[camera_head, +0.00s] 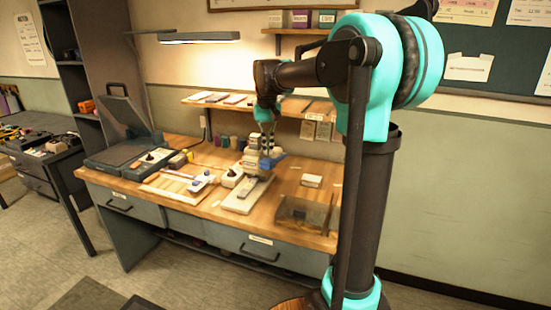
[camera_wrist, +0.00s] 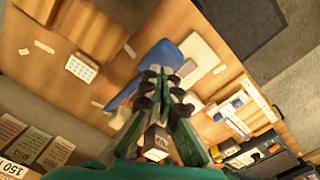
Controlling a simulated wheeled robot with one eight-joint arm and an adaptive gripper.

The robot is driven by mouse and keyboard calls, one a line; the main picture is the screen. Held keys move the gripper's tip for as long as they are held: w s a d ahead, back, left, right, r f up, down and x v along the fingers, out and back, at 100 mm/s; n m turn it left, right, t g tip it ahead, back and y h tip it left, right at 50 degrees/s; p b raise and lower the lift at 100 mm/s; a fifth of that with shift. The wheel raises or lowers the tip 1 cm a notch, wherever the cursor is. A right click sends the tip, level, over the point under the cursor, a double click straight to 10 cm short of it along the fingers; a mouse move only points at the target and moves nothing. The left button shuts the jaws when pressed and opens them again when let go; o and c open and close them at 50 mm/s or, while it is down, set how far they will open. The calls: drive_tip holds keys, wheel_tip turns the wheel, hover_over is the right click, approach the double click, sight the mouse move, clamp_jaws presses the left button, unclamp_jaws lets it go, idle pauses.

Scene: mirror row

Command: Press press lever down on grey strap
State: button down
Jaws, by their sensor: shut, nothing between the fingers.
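A small bench press (camera_head: 252,160) with a cream body stands on the workbench. Its blue lever (camera_head: 273,161) sticks out to the right. In the wrist view the blue lever (camera_wrist: 166,56) lies just beyond my fingertips, running down to the left. My gripper (camera_head: 266,148) is above the press, pointing down, fingers shut and empty. In the wrist view my gripper (camera_wrist: 163,78) overlaps the lever's edge; I cannot tell whether they touch. A grey strip (camera_head: 250,186), likely the strap, lies on the pale base plate (camera_head: 236,205) in front of the press.
Left of the press are a white-and-blue fixture (camera_head: 198,184) and a dark grey lidded case (camera_head: 118,156). A small white box (camera_head: 311,181) and a clear, dark-edged box (camera_head: 303,212) stand to the right. A wall shelf (camera_head: 225,102) runs behind my arm. The bench's front edge is open.

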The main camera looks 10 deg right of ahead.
drive_tip(key=shift+f, duration=0.15)
wheel_tip(320, 180, down, 10)
idle(1.9)
drive_tip(key=shift+r, duration=7.55)
drive_tip(key=shift+s, duration=0.1)
